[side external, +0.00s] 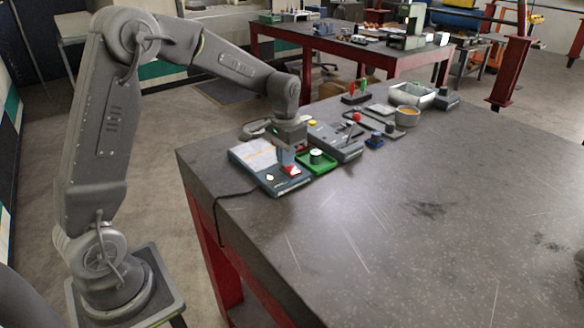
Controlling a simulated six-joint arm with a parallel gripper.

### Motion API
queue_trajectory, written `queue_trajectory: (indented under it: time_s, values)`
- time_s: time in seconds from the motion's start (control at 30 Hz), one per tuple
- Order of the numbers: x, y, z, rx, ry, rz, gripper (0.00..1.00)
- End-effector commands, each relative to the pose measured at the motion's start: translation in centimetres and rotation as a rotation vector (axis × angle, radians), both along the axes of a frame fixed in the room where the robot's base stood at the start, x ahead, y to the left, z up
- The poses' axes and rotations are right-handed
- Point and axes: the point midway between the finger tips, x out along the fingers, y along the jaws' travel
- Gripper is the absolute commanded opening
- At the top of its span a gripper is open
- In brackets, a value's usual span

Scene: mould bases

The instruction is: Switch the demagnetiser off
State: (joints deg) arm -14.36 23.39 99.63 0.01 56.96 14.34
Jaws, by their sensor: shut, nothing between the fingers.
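The box that looks like the demagnetiser (243,153) sits at the table's near left corner. It has a pale top plate, a dark front panel and a black cable running over the table edge. A red switch (291,170) is on the right part of its front panel, and a small pale round mark or lamp is to its left. My gripper (287,163) is shut and empty, pointing down just above or at the red switch. I cannot tell whether it touches, nor which way the switch is set.
A red-topped knob (356,118), a tan bowl (407,116) and a white bin (412,95) stand farther back.

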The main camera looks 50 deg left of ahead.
Motion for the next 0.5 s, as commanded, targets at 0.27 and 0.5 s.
queue_trajectory:
  time_s: [0.27,0.5]
  values:
    - [0.0,0.0,-0.3,-0.001,0.001,0.0,0.0]
    - [0.0,0.0,1.1,0.0,-0.002,0.0,0.0]
